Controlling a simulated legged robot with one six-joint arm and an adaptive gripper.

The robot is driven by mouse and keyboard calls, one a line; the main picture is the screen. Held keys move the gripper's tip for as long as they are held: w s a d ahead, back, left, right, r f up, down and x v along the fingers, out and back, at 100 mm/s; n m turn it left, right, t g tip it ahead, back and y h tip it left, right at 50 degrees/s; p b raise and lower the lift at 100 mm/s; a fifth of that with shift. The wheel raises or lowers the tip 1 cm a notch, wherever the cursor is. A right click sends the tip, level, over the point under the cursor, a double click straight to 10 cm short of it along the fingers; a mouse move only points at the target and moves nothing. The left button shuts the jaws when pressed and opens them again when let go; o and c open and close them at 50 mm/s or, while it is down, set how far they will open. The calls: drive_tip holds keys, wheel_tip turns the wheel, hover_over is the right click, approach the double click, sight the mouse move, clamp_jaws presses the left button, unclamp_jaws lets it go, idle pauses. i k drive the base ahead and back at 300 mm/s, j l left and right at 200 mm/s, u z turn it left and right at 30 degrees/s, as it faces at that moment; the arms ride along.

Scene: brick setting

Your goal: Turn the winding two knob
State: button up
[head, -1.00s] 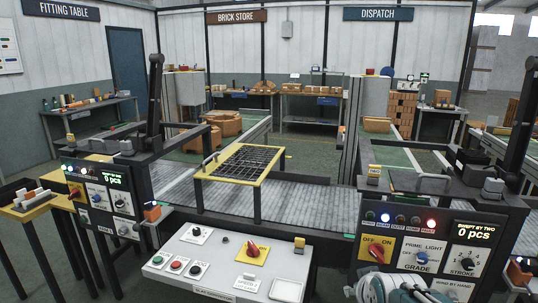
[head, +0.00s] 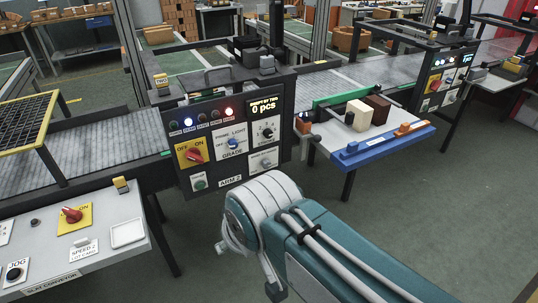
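The panel marked ARM 2 (head: 212,178) stands left of the middle in the head view, with a lit "SWEPT BY TWO 0 pcs" display (head: 265,106). The grey knob (head: 265,163) at its lower right sits where the earlier frame shows a "WIND BY HAND" label; I take it as the winding two knob. Above it is a black stroke knob (head: 266,133). A blue grade knob (head: 233,142) and a red switch (head: 193,155) are to the left. My teal and white arm rises from the bottom, below the panel. My gripper does not show.
A slat conveyor (head: 95,155) runs behind the panel. A blue-edged side table (head: 375,146) with blocks juts out to the right. A desk (head: 95,240) with a red switch and a jog button stands at lower left. The floor (head: 430,210) at right is open.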

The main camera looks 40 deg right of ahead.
sight(266, 163)
drive_tip(key=z, duration=0.95)
